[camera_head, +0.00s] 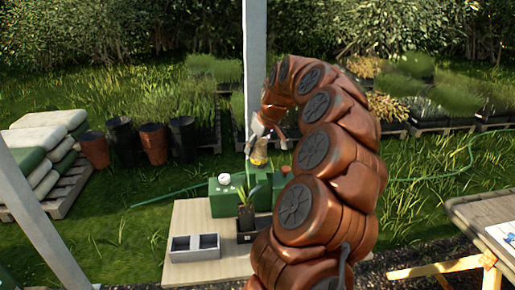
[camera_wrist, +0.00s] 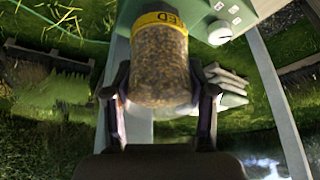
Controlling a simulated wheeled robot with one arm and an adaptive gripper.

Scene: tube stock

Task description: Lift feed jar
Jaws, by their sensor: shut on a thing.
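The feed jar (camera_wrist: 158,68) is a clear jar full of brown grains with a yellow band lettered in dark print. In the wrist view it sits between the two fingers of my gripper (camera_wrist: 160,105), which are closed on its sides. In the head view the jar (camera_head: 259,157) shows small and yellowish at my gripper (camera_head: 256,145), just over a green block (camera_head: 260,178). My arm hides part of the area to its right. I cannot tell whether the jar touches the block.
A white round knob or lid (camera_head: 224,179) is on the green block at left. A potted plant (camera_head: 246,215) and a grey two-part tray (camera_head: 194,247) stand on the pale board (camera_head: 185,218) in front. A wooden table (camera_head: 490,215) is at right. A post (camera_head: 255,60) rises behind my gripper.

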